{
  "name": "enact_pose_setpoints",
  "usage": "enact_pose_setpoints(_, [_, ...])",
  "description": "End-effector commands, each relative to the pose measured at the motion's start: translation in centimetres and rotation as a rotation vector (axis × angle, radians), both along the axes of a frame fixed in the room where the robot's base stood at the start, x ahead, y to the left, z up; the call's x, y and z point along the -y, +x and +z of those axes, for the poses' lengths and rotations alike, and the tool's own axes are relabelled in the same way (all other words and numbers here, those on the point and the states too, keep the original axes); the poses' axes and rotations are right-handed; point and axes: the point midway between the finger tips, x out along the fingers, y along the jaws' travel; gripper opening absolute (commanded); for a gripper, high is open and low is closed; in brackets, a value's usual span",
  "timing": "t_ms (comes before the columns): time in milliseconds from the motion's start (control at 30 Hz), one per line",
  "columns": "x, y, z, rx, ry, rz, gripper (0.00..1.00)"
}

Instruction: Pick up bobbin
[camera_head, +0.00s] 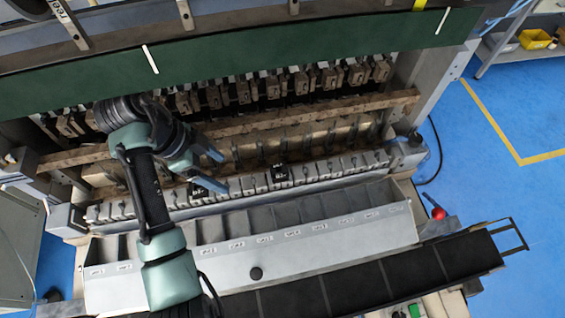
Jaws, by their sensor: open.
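My gripper (221,172) is open, with two blue-grey fingers pointing right over the winder's row of grey blocks. Nothing shows between the fingers. I cannot tell for sure which part is the bobbin. A small dark block with a white mark (280,174) sits in the grey row, to the right of my fingertips and apart from them. Another dark marked block (197,190) sits in the row by the lower finger, partly covered by it. My arm hides part of the row's left end.
Brown winding heads (240,92) line the back under a green beam (300,38). A black belt (400,277) runs along the front. A red knob (438,213) stands right.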

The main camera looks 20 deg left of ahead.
Motion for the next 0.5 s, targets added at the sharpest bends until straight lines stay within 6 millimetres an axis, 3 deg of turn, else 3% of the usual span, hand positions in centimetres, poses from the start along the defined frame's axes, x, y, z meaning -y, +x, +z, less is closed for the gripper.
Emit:
enact_pose_setpoints(300, [5.9, 3.9, 0.3, -0.001, 0.0, -0.004, 0.82])
enact_pose_setpoints(500, [8.0, 5.4, 0.1, -0.001, 0.0, 0.0, 0.82])
